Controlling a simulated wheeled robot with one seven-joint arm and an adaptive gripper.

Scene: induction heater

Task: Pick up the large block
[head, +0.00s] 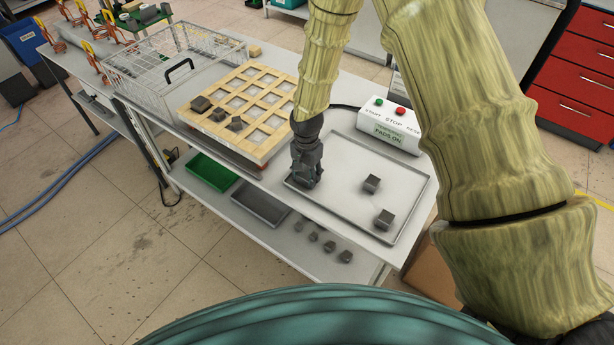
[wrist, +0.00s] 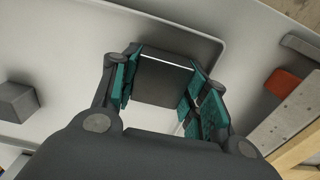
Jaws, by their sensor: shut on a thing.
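My gripper (head: 305,178) is over the left end of the shallow metal tray (head: 408,219) in the head view. In the wrist view its teal-padded fingers (wrist: 163,90) are shut on a dark grey block (wrist: 168,88), which I take to be the large block. In the head view the gripper mostly hides this block. I cannot tell whether it touches the tray. Two other grey blocks sit in the tray, one near the middle (head: 371,183) and one near the front right (head: 384,219). One grey block also shows at the left of the wrist view (wrist: 16,102).
A wooden grid board (head: 277,92) with several dark blocks stands left of the tray. A white control box (head: 388,127) is behind the tray. A wire basket (head: 133,70) is farther left. A lower shelf holds a green tray (head: 212,172), a dark tray (head: 261,204) and several small blocks.

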